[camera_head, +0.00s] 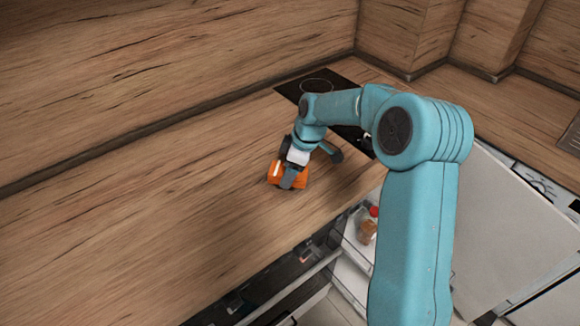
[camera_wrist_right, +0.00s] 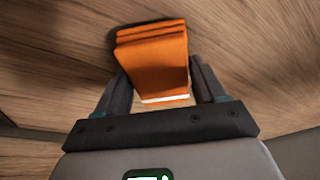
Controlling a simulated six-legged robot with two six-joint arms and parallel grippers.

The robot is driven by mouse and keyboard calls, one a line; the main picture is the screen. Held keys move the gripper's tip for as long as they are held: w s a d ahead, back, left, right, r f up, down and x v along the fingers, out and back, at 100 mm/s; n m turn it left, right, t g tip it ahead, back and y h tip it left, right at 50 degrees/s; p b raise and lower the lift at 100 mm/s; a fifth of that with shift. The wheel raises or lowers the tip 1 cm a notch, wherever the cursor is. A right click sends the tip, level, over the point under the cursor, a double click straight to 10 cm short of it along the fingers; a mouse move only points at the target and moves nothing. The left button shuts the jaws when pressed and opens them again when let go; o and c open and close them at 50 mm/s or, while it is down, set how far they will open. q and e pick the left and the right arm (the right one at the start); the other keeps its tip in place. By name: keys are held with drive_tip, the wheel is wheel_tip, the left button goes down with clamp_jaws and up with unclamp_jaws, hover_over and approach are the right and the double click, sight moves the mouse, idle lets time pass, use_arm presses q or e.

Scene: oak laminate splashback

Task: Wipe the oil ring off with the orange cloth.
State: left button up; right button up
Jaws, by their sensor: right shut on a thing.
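The orange cloth (camera_head: 274,172) is a folded block at the wooden counter, held in my right gripper (camera_head: 291,176). In the right wrist view the cloth (camera_wrist_right: 155,62) sits between the two dark fingers of my right gripper (camera_wrist_right: 158,85), its folded layers facing away and a white strip at its near edge. The cloth is at or just above the counter; I cannot tell whether it touches. I see no oil ring in either view; the cloth, gripper and arm hide part of the counter. My left gripper is not in view.
A black hob (camera_head: 318,86) lies behind my right arm on the wooden counter (camera_head: 150,235). A wooden splashback (camera_head: 150,75) rises along the back. An open compartment with items (camera_head: 367,228) is below the front edge. The counter left of the cloth is clear.

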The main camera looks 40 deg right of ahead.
drive_tip(key=shift+f+b, duration=0.55)
drive_tip(key=shift+f, duration=0.15)
idle(0.7)
